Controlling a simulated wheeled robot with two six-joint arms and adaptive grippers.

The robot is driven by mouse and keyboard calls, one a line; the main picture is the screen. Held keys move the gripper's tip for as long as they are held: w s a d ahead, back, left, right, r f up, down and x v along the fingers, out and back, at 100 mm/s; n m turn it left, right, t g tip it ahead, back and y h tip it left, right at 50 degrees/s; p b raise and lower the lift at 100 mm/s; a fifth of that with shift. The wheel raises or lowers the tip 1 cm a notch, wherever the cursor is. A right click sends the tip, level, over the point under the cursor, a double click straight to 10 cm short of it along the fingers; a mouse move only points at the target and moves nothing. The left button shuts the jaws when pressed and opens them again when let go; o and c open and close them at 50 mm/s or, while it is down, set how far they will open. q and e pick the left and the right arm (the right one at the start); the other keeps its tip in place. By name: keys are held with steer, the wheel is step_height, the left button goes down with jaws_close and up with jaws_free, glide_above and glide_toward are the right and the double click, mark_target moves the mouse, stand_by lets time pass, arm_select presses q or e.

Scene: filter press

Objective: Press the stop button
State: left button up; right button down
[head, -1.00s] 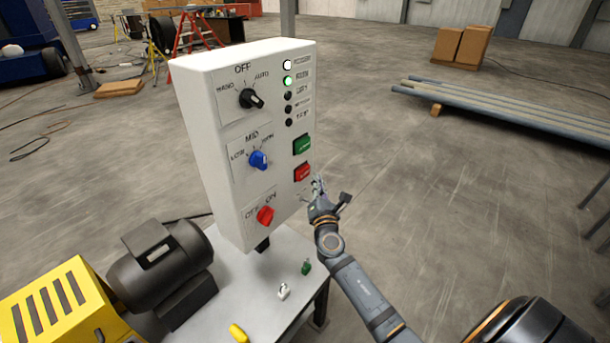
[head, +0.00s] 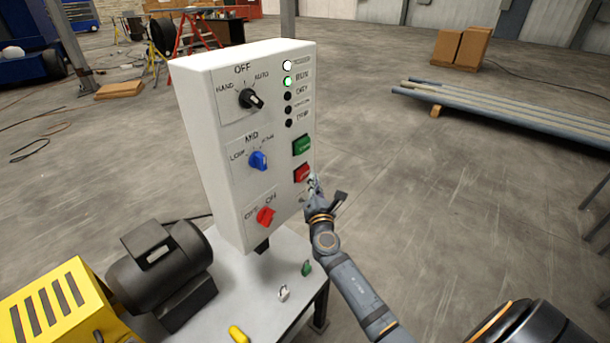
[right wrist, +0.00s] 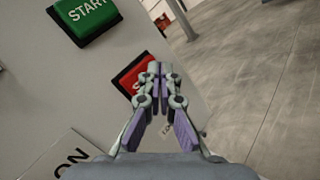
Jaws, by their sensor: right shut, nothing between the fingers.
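The red stop button (head: 302,173) sits on the white control box's front, below the green start button (head: 302,145). In the right wrist view the stop button (right wrist: 134,76) is partly hidden behind my fingers, and the start button (right wrist: 86,16) shows at upper left. My right gripper (head: 313,180) is shut and empty, its fingertips at the stop button's lower right edge in the head view. In the right wrist view its tips (right wrist: 154,68) overlap the button; I cannot tell whether they touch it. My left gripper is not in view.
The control box (head: 205,130) carries a black knob (head: 251,98), a blue knob (head: 258,160) and a red switch (head: 265,216). It stands over a grey table (head: 262,290) with a dark motor (head: 160,262) and small loose knobs.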

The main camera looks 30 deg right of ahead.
stand_by(0.7)
steer(key=shift+w+a, duration=0.2)
steer(key=shift+w, duration=0.2)
steer(key=shift+w+a+b, duration=0.2)
steer(key=shift+w+b, duration=0.15)
steer(key=shift+w, duration=0.2)
stand_by(0.9)
steer(key=shift+s+d, duration=0.2)
steer(key=shift+s, duration=0.3)
steer(key=shift+s+d, duration=0.2)
steer(key=shift+s, duration=0.25)
steer(key=shift+s, duration=0.1)
steer(key=shift+s+d+p, duration=0.15)
steer(key=shift+s+d, duration=0.15)
steer(key=shift+s, duration=0.45)
steer(key=shift+s+d+p, duration=0.1)
steer(key=shift+s+d, duration=0.25)
steer(key=shift+s, duration=0.35)
steer(key=shift+s+d+p, duration=0.15)
steer(key=shift+s+d, duration=0.15)
steer(key=shift+s, duration=0.45)
